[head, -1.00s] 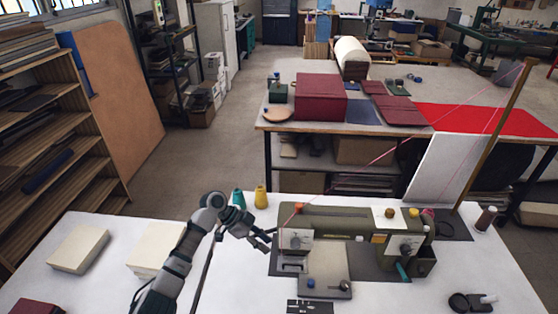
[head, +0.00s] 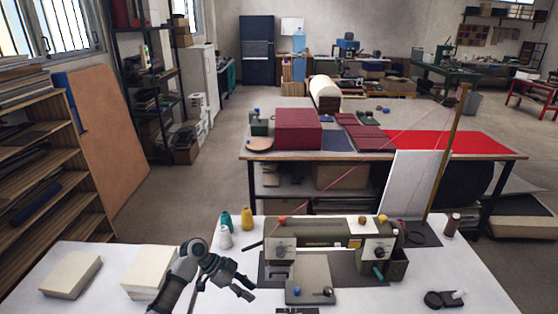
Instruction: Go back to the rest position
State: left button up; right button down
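My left gripper (head: 243,288) hangs over the white table, left of the sewing machine's grey base plate. Its dark fingers are spread apart with nothing seen between them. My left arm (head: 180,283) comes up from the bottom edge, its wrist bent to the right. The green-grey sewing machine (head: 325,240) stands on the table to the right of the gripper, apart from it. My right gripper and arm are not in this view.
Pale blocks (head: 72,274) and (head: 150,270) lie on the left. A wooden pole (head: 445,150) carries pink thread. A black tape dispenser-like item (head: 440,299) lies front right.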

pick_arm(q)
jog(key=s+d+f+n+t+y, duration=0.25)
jog(key=s+f+n, duration=0.35)
jog(key=s+f, duration=1.3)
jog(key=s+a+f+n+t+y, duration=0.1)
jog(key=s+a+n+y, duration=0.2)
jog(key=s+a+n, duration=0.5)
jog(key=s+a+f+n+t+y, duration=0.15)
jog(key=s+a+y, duration=0.35)
jog(key=s, duration=0.6)
notch_tip(320, 180, down, 19)
jog(key=g+h, duration=0.1)
jog(key=h, duration=0.1)
jog(key=s+a+f, duration=0.1)
jog(key=s+f, duration=0.4)
jog(key=f, duration=0.4)
jog(key=s+a+f+g, duration=0.1)
jog(key=s+f, duration=0.4)
jog(key=f, duration=0.4)
jog(key=shift+s+a+f+m, duration=0.2)
jog(key=shift+s+m, duration=0.15)
jog(key=shift+s, duration=0.05)
jog(key=shift+y, duration=0.25)
